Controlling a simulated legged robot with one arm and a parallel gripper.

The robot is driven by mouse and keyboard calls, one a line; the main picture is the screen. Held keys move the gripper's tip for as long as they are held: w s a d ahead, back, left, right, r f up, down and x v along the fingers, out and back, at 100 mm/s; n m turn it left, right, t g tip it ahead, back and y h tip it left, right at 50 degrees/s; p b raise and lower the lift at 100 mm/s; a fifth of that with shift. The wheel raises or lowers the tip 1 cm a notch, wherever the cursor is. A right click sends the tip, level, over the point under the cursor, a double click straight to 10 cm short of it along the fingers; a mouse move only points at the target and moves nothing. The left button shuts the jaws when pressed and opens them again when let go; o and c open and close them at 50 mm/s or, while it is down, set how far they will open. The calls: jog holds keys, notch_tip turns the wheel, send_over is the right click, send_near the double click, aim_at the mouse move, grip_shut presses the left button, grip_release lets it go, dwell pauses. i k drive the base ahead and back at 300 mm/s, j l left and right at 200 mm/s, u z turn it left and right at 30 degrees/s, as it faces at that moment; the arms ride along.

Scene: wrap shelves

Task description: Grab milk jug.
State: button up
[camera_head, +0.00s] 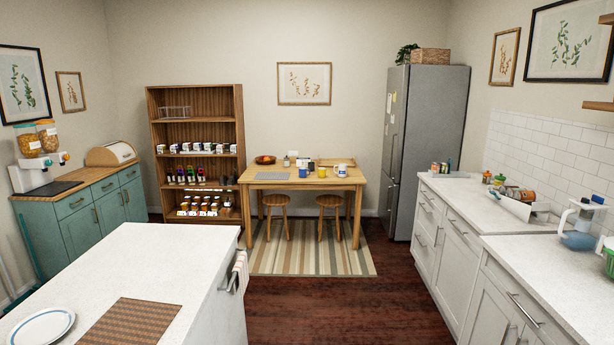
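I cannot pick out a milk jug for certain. A row of small white containers with dark and coloured marks (200,148) stands on a middle level of the wooden shelf unit (239,125) at the back left; they are too small to identify. A clear and blue jug-like vessel (579,238) stands on the right counter; I cannot tell what it holds. Small white items and mugs (342,170) stand on the wooden table (270,182) at the back. My gripper is not in view.
A white island (150,262) with a plate (42,327) and woven mat (132,322) fills the front left. The right counter (480,205) runs along the wall to the grey fridge (430,130). Two stools (277,201) stand by the table. Floor (310,300) between is clear.

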aim_at(343, 173)
jog(key=i+u, duration=0.2)
jog(key=i, duration=3.65)
jog(key=i+z, duration=0.2)
jog(key=i, duration=0.25)
jog(key=i+j+z, duration=0.2)
jog(key=i, duration=0.25)
jog(key=i+j+z, duration=0.15)
jog(key=i, duration=0.3)
jog(key=i+j+z, duration=0.2)
jog(key=i, duration=0.2)
jog(key=i+j+z, duration=0.25)
jog(key=z, duration=0.15)
jog(key=i+j+z, duration=0.6)
jog(key=j+z, duration=0.25)
jog(key=i+j+z, duration=0.15)
jog(key=j+z, duration=0.3)
jog(key=i+j+z, duration=0.1)
jog(key=j, duration=0.25)
